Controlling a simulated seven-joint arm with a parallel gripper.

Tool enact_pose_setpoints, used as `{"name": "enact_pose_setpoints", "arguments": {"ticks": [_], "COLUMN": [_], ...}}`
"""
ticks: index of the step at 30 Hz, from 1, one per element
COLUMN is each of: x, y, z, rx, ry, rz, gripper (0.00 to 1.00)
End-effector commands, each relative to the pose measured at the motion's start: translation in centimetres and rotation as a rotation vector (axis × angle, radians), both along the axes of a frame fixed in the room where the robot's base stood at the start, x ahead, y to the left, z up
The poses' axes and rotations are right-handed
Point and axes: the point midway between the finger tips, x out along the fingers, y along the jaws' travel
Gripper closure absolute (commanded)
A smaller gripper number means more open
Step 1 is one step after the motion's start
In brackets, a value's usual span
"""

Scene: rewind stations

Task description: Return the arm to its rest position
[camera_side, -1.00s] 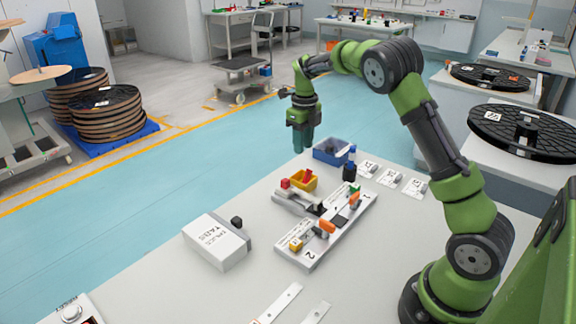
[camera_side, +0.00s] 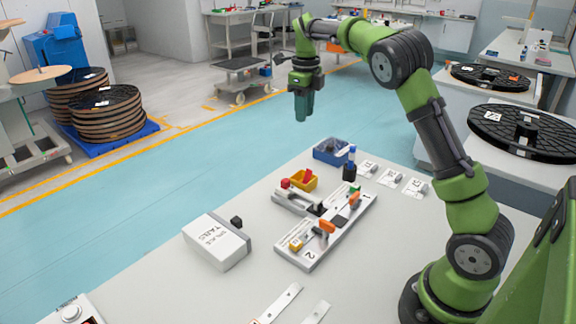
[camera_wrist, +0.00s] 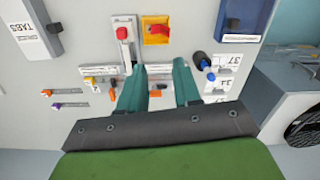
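My arm's gripper (camera_side: 302,108) hangs in the air above and behind the far edge of the white table (camera_side: 150,285), pointing down. In the wrist view its two teal fingers (camera_wrist: 160,85) stand apart with nothing between them, so it is open and empty. The table lies well below the fingertips, and no object touches them. The fingers hide part of the splice fixture (camera_wrist: 125,45) in the wrist view. My upper arm bends up and over from the base at the right.
On the table stand the numbered fixture (camera_side: 330,232), a yellow bin (camera_side: 303,182), a blue bin (camera_side: 325,153), a dark bottle (camera_side: 349,168), a white box (camera_side: 215,243) and small label cards (camera_side: 390,177). Black reels (camera_side: 520,132) stand to the right. Air around my gripper is clear.

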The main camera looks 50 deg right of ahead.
Motion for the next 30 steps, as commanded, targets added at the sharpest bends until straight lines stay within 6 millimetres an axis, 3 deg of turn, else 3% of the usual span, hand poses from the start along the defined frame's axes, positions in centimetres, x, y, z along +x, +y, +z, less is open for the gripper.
{"name": "enact_pose_setpoints", "arguments": {"ticks": [3, 7, 12, 18, 24, 30], "x": [-0.9, -3.2, -7.5, -13.7, -20.0, -23.7], "y": [0.0, 2.2, 7.2, 13.5, 18.1, 20.1], "z": [-2.0, -1.7, 0.0, 1.3, 1.1, 1.0], "rx": [0.000, 0.001, -0.077, -0.290, -0.561, -0.705], "ry": [0.008, -0.062, -0.206, -0.334, -0.376, -0.396], "rz": [0.313, 0.776, 1.406, 2.016, 2.416, 2.501], "gripper": [0.67, 0.67, 0.67, 0.67, 0.67, 0.67]}}
